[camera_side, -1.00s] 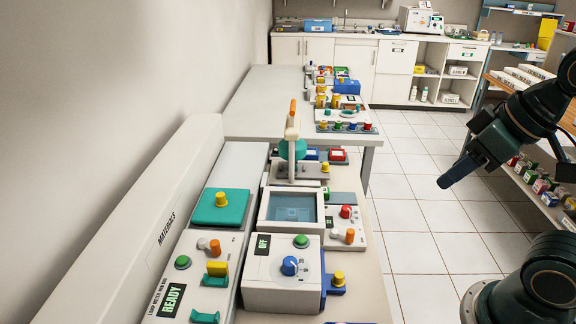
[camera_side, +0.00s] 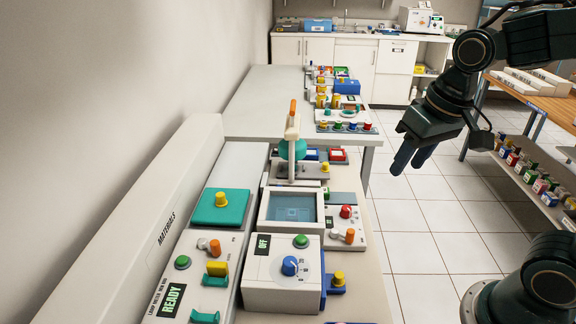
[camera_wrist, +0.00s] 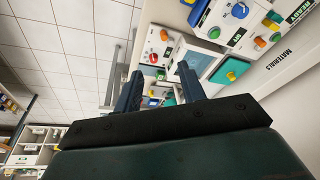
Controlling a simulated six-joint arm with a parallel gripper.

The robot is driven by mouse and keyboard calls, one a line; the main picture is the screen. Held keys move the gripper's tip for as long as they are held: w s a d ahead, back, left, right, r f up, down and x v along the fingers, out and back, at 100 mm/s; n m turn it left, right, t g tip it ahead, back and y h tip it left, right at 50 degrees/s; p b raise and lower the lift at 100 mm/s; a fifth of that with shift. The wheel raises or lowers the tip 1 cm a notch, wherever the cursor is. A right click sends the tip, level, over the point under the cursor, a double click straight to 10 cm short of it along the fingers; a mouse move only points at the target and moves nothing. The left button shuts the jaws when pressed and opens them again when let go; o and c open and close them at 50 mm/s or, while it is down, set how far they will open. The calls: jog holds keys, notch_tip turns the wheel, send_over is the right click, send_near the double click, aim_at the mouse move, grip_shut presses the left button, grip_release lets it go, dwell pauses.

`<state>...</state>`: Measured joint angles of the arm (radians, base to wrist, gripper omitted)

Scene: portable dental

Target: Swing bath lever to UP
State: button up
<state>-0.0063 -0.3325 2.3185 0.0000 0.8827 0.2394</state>
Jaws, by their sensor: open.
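I cannot tell for certain which part is the bath lever. A small orange-ended lever (camera_side: 345,235) lies on the white box with a red knob (camera_side: 346,211), right of the bench's middle. Another orange-ended lever (camera_side: 209,245) is on the panel reading READY. A tall upright arm with an orange tip (camera_side: 293,108) stands further back. No UP mark is readable. My gripper (camera_side: 410,160) is open and empty over the floor, right of the bench and apart from everything. Its two fingers (camera_wrist: 160,75) also show in the wrist view, with the bench equipment beyond.
A white unit reading OFF with a blue dial (camera_side: 289,265) stands at the front. A screen (camera_side: 292,207) is behind it, and a green pad with a yellow knob (camera_side: 222,198) is left. A shelf of coloured bottles (camera_side: 530,175) stands right. The floor between is clear.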

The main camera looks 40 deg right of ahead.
aim_at(351, 231)
jog(key=w+f+m+g, duration=0.3)
jog(key=w+f, duration=0.6)
jog(key=shift+w+a, duration=0.15)
jog(key=shift+f, duration=0.15)
jog(key=shift+f, duration=6.8)
grip_shut()
